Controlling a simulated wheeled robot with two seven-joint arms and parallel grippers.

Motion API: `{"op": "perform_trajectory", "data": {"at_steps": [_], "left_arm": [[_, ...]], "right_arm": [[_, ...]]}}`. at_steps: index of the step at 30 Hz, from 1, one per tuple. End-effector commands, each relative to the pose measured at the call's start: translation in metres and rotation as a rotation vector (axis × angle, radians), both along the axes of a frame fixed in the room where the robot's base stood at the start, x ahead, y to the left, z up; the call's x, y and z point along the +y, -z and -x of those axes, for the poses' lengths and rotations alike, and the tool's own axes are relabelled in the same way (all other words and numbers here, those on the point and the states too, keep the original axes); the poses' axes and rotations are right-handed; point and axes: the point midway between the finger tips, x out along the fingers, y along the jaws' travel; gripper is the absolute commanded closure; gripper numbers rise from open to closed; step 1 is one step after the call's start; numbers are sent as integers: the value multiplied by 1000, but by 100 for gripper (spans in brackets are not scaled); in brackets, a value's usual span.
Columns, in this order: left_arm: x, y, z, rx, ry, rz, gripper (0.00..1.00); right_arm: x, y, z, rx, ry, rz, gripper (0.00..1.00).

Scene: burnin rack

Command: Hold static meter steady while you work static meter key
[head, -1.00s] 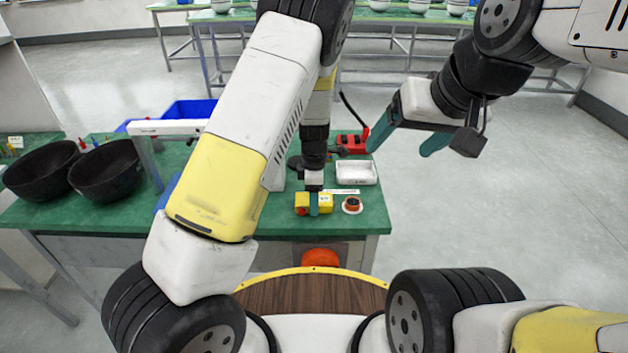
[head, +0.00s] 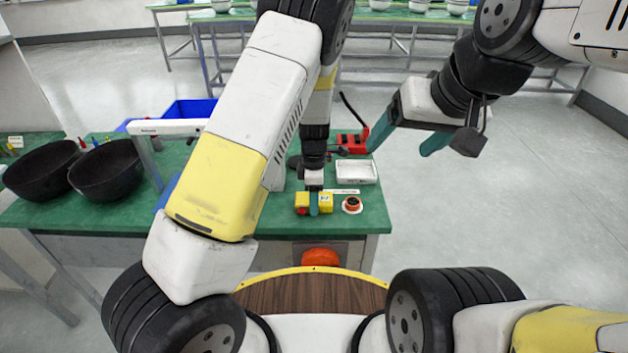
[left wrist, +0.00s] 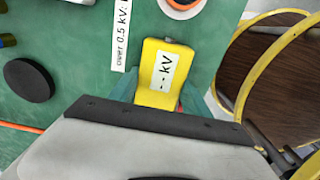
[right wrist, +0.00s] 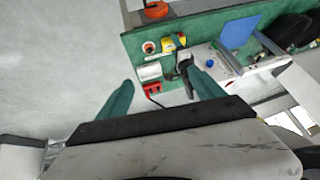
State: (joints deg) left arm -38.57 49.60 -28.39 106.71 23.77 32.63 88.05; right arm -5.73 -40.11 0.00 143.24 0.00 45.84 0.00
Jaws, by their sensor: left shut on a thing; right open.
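The static meter (head: 302,203) is a yellow box lying on the green bench top near its front edge. In the left wrist view the static meter (left wrist: 165,72) shows a white label reading "- - kV". My left gripper (head: 314,203) points down at it and is shut on its body. The static meter also shows far off in the right wrist view (right wrist: 168,44). A red spot at its left end may be the key; I cannot tell.
A white dish with an orange and black ring (head: 352,204) stands just right of the meter. Behind are a white tray (head: 356,172) and a red device (head: 352,142). Black bowls (head: 107,170) and a blue bin (head: 188,110) are at left. The floor at right is clear.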

Motion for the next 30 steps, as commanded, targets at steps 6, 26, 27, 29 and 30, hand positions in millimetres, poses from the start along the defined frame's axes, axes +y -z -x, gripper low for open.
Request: {"op": "perform_trajectory", "data": {"at_steps": [6,26,27,29,30], "left_arm": [[0,0,0,0,0,0,90],[0,0,0,0,0,0,90],[0,0,0,0,0,0,90],[0,0,0,0,0,0,90],[0,0,0,0,0,0,90]], "right_arm": [[0,0,0,0,0,0,32],[0,0,0,0,0,0,100],[0,0,0,0,0,0,100],[0,0,0,0,0,0,100],[0,0,0,0,0,0,100]]}}
